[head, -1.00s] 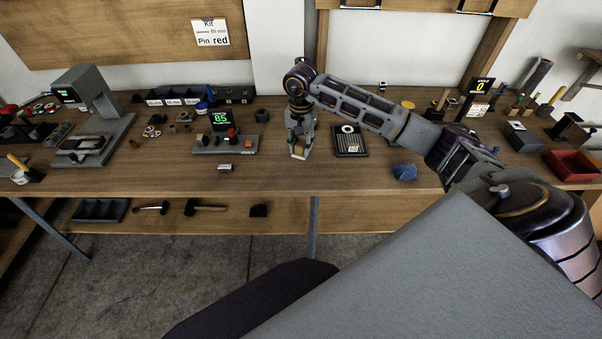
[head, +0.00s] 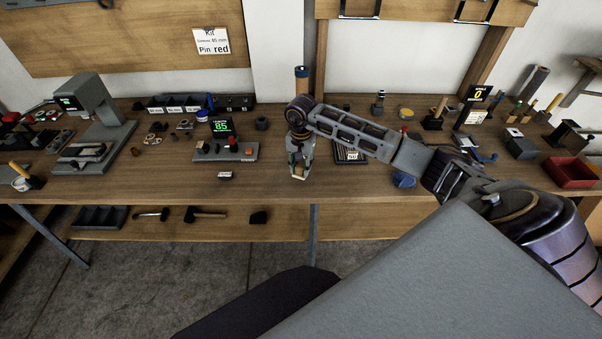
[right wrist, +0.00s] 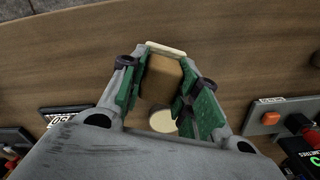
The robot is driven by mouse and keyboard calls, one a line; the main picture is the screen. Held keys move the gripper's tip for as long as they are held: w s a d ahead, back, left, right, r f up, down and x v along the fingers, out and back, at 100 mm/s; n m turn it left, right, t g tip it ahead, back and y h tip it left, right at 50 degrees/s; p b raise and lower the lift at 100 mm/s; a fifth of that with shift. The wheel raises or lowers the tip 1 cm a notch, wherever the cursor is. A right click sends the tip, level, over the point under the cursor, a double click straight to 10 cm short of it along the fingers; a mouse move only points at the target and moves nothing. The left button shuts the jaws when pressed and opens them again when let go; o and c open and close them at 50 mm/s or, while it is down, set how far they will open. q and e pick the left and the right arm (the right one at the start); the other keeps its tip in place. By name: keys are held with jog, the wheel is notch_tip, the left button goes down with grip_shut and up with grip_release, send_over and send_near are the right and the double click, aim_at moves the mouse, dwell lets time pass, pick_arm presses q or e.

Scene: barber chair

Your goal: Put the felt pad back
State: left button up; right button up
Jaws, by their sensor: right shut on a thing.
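My right gripper (head: 299,170) is low over the middle of the bench, near its front edge. In the right wrist view its green-padded fingers (right wrist: 163,80) are shut on a brown block with a cream strip along its far edge, which looks like the felt pad (right wrist: 161,78). A round cream part (right wrist: 163,121) shows at its near end. The fingers hide the block's sides, and I cannot tell whether its underside touches the bench. My left gripper is not in view.
A grey base with a green "85" display (head: 221,127) and buttons (head: 248,151) stands left of the gripper. A small labelled block (head: 225,176) lies in front of it. A dark tray (head: 349,156) and a blue lump (head: 403,179) are at right. The bench (head: 130,185) is clear at front left.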

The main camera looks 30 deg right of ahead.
aim_at(301, 173)
jog(key=shift+f, duration=1.9)
jog(key=shift+f, duration=0.1)
jog(key=o, duration=1)
notch_tip(301, 173, up, 12)
jog(key=shift+r, duration=0.15)
